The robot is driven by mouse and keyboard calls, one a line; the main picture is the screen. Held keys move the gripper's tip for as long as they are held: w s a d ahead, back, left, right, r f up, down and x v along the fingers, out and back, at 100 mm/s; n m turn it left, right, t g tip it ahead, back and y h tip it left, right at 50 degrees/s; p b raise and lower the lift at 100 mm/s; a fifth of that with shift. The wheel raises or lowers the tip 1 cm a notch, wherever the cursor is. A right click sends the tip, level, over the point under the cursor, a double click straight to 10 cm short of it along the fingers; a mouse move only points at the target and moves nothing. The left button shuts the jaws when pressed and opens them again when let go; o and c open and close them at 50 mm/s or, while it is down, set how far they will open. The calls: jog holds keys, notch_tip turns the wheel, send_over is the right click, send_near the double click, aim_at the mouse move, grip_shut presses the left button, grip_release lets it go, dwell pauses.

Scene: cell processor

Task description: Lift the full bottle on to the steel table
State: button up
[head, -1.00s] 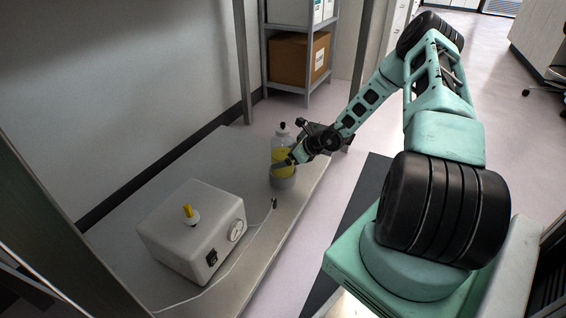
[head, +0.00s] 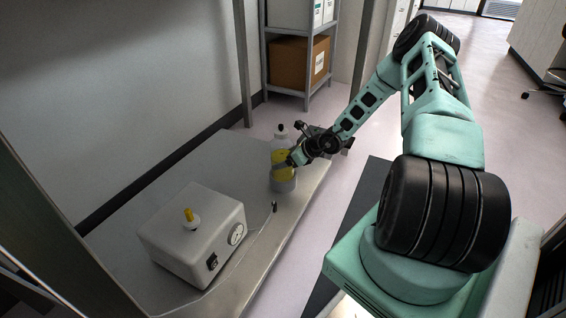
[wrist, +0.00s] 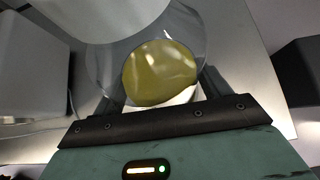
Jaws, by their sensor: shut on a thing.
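My gripper (head: 287,163) is shut on the bottle from the right side at the height of the yellow band. In the wrist view the bottle (wrist: 160,72) fills the space between my fingers. Whether its base touches the table or is slightly above it I cannot tell.
A white box-shaped device (head: 192,228) with a yellow-topped knob and a dial stands on the near left of the table. A cable and a small dark plug (head: 274,207) lie near the bottle. A frame post (head: 242,85) and a shelf (head: 301,60) stand behind.

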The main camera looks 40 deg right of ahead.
aim_at(289, 142)
jog(key=shift+r+p, duration=0.4)
jog(key=shift+r, duration=0.1)
notch_tip(289, 142, up, 6)
jog(key=p, duration=0.4)
jog(key=shift+f+p, duration=0.25)
jog(key=shift+p, duration=0.15)
jog(key=shift+s+f, duration=0.1)
